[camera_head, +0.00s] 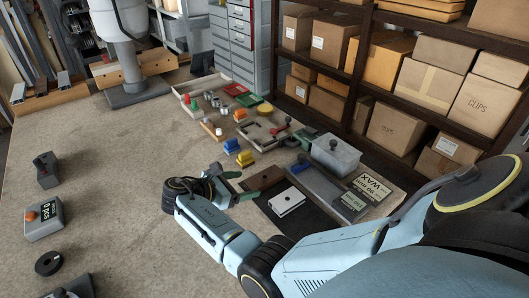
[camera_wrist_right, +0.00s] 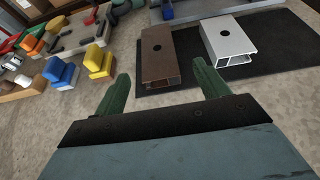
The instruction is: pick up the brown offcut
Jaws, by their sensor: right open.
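The brown offcut (camera_head: 263,178) is a short hollow profile with a round hole on top. It lies at the left edge of the black mat (camera_head: 259,206). In the right wrist view the brown offcut (camera_wrist_right: 158,55) shows its open end toward me. My right gripper (camera_head: 240,186) is open and empty, just to the left of the offcut. In the right wrist view its two green fingers (camera_wrist_right: 160,72) are spread, with the offcut ahead between their tips, apart from them. My left gripper is not in view.
A white offcut (camera_head: 287,201) lies beside the brown one on the mat. Blue and yellow blocks (camera_head: 232,146) and small parts stand behind. The bench's left middle is clear.

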